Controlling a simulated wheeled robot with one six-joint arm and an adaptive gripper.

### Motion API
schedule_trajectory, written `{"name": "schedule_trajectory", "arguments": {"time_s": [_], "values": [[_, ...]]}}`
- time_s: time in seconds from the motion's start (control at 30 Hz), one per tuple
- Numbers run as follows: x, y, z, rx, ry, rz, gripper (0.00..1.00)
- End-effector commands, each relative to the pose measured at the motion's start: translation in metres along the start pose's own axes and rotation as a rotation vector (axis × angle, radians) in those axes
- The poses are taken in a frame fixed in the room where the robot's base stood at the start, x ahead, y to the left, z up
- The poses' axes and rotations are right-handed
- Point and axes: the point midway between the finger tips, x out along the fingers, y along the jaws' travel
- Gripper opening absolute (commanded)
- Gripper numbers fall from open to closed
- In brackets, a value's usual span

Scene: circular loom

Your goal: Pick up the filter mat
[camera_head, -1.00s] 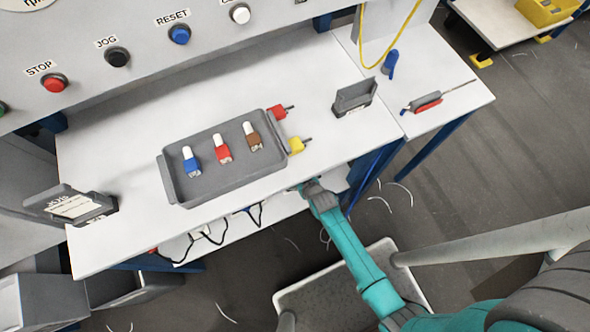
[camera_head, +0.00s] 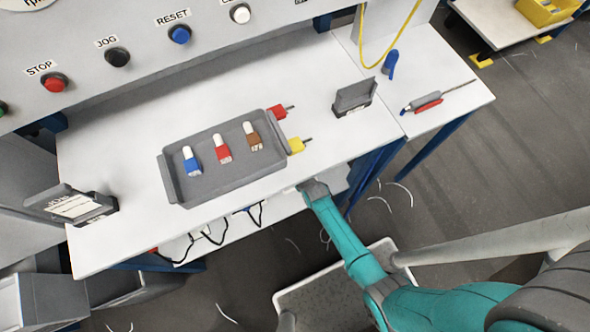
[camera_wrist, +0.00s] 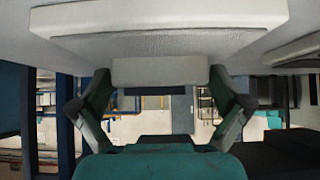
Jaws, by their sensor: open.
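My gripper (camera_wrist: 160,77) is open, with its two dark fingers apart at left and right in the wrist view. A pale block (camera_wrist: 160,70) lies between or just beyond the fingers, below a wide pale slab (camera_wrist: 160,17) with a grey textured face. The slab or this block may be the filter mat; I cannot tell which. In the head view, my arm reaches to the front edge of the white table (camera_head: 120,240). The fingers are hidden there, and I cannot make out the filter mat in that view.
On the table is a grey tray (camera_head: 225,180) with blue, red and brown white-capped items. A bin (camera_head: 322,302) stands on the floor below my arm.

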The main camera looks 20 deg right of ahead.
Motion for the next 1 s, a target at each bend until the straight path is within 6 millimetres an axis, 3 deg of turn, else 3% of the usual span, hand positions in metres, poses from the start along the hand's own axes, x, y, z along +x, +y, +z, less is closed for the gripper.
{"name": "schedule_trajectory", "arguments": {"time_s": [0.03, 0.2, 0.67, 0.93, 1.0], "values": [[0.000, 0.000, 0.000, 0.000, 0.000, 0.000, 1.00], [0.000, 0.000, 0.000, 0.000, 0.000, 0.000, 0.58], [-0.004, 0.000, -0.004, 0.000, 0.001, 0.000, 0.58], [-0.025, 0.000, -0.024, 0.000, 0.002, 0.000, 0.58], [-0.035, 0.000, -0.014, 0.000, -0.003, 0.000, 0.58]]}}
